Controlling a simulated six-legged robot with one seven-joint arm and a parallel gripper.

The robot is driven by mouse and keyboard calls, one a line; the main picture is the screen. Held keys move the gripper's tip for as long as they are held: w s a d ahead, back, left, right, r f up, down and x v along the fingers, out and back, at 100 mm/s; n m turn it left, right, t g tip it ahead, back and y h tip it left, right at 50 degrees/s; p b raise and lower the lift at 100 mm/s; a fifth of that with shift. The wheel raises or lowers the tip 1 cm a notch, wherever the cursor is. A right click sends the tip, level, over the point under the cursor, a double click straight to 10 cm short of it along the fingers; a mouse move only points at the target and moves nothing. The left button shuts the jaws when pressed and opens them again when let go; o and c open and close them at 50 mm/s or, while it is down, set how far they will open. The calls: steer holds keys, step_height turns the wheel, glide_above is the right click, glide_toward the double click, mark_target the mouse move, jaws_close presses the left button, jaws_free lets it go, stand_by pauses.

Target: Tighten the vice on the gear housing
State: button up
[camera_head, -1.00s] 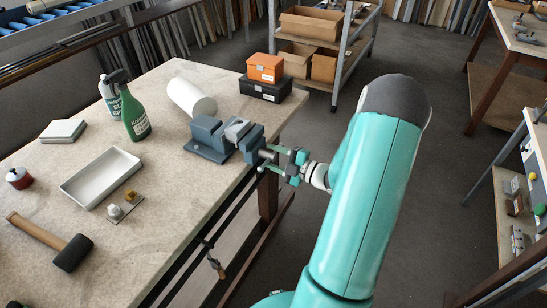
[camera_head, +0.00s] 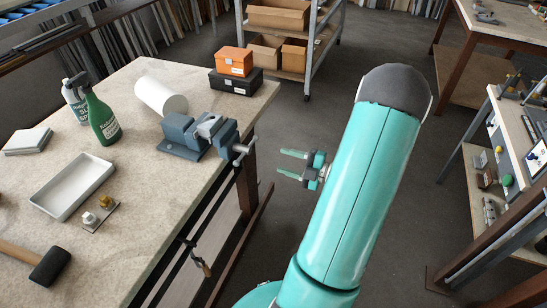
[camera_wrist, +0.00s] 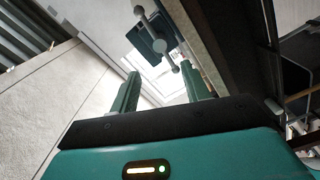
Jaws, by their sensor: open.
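The blue-grey vice (camera_head: 196,134) stands at the right edge of the workbench. A light grey part (camera_head: 209,125), likely the gear housing, sits between its jaws; I cannot tell how firmly it is held. The vice's handle bar and screw end (camera_head: 241,150) stick out past the bench edge toward my gripper. My gripper (camera_head: 285,163) is open and empty, off the bench to the right of the handle and apart from it. In the wrist view the vice (camera_wrist: 150,40) with its handle (camera_wrist: 171,50) shows beyond and between the open fingers (camera_wrist: 160,92).
On the bench (camera_head: 140,215) are a white roll (camera_head: 160,95), a green spray bottle (camera_head: 101,118), a white tray (camera_head: 71,186) and a mallet (camera_head: 38,262). Orange (camera_head: 235,60) and black boxes (camera_head: 236,82) stand behind the vice. The floor right of the bench is clear near my gripper.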

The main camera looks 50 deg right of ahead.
steer(key=shift+s+d, duration=0.1)
steer(key=shift+s, duration=0.25)
